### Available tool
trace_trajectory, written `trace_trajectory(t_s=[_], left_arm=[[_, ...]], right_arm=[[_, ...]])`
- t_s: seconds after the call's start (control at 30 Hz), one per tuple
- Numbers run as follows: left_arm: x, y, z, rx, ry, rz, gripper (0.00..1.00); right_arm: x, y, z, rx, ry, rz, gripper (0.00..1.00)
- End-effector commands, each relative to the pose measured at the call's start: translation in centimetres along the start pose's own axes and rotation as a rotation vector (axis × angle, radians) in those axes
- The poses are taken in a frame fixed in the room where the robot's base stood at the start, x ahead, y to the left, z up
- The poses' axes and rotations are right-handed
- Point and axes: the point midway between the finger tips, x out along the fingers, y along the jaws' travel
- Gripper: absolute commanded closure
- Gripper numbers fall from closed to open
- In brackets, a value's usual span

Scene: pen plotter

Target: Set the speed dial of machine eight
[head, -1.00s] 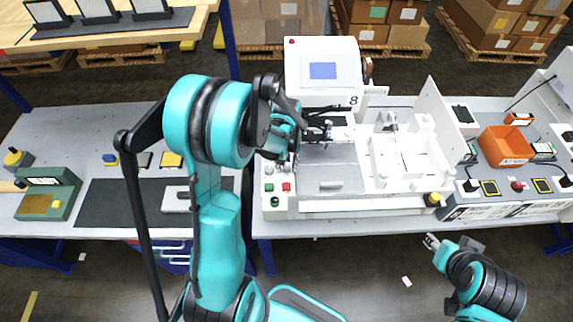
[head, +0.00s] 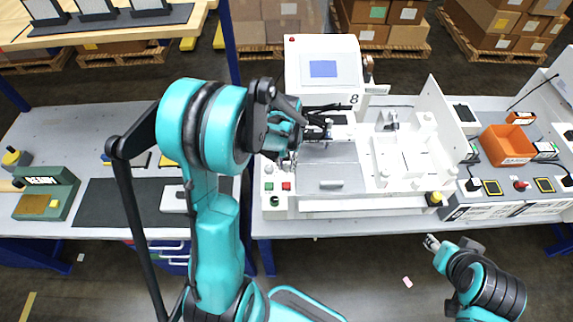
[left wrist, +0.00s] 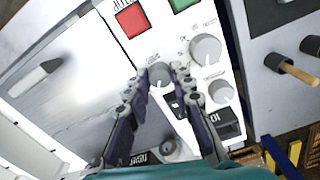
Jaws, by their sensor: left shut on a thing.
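Machine eight (head: 322,75) is the white plotter with a blue screen and an "8" on its side. Its front-left control panel (head: 278,201) carries green and red buttons. In the left wrist view my left gripper (left wrist: 165,70) has its fingertips on either side of a small round grey dial (left wrist: 160,74) below the red button (left wrist: 130,20). A larger grey dial (left wrist: 206,49) and another small one (left wrist: 221,92) stand to the right. The dial labels are too small to read. In the head view my left gripper (head: 291,160) partly hides the panel. My right gripper (head: 432,241) hangs before the bench at lower right.
The machine's white bed and fixtures (head: 405,160) lie right of the panel. An orange bin (head: 506,146) stands further right.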

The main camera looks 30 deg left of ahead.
Motion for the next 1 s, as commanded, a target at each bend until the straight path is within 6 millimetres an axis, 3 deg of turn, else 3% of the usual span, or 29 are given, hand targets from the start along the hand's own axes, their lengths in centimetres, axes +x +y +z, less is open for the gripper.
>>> trace_trajectory(t_s=[0.5, 1.0], left_arm=[[0.1, 0.0, -0.1, 0.4, 0.002, -0.001, 1.0], [-0.1, 0.0, -0.1, 0.537, 0.002, -0.001, 1.0]], right_arm=[[1.4, 0.0, 1.0, 0.0, 0.0, 0.0, 0.6], [1.7, 0.0, 1.2, 0.0, 0.0, 0.0, 0.6]])
